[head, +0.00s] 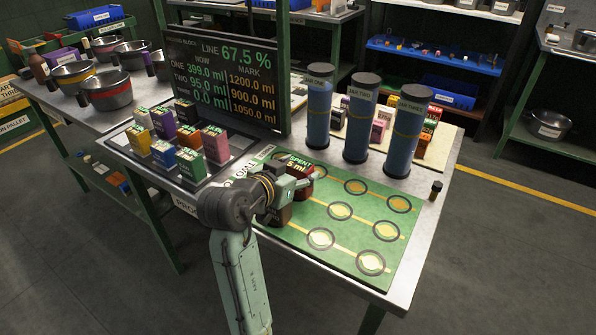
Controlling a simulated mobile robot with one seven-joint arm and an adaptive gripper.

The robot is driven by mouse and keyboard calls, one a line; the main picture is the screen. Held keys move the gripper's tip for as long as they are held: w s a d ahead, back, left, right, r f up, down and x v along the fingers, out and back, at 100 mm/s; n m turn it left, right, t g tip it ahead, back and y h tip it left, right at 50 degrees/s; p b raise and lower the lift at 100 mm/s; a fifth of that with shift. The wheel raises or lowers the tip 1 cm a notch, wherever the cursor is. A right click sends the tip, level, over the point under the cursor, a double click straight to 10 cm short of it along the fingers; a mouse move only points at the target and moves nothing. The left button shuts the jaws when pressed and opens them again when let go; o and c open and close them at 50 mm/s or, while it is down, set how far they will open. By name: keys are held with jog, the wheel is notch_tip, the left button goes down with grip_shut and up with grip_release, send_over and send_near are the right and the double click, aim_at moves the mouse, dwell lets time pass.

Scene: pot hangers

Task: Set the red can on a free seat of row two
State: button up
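A dark red can (305,188) stands at the left part of the green seat board, right at my gripper (299,183). My gripper covers much of it, so I cannot tell whether the fingers are closed on it or only beside it. The green board (345,247) carries rows of dark rings with yellow centres along yellow lines. The middle row shows empty rings (340,211) and (387,231).
Three tall blue jars (356,122) stand behind the board. A small dark bottle (436,190) stands right of the board. The board's right side is clear.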

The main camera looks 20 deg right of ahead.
jog(key=o, duration=0.4)
jog(key=shift+s+f, duration=0.1)
jog(key=shift+f, duration=0.7)
jog(key=shift+r+p, duration=0.3)
jog(key=shift+r, duration=0.2)
jog(key=shift+a+r, duration=0.15)
jog(key=shift+a, duration=0.2)
jog(key=r+b+v, duration=0.1)
jog(key=v, duration=1)
jog(key=shift+r, duration=0.1)
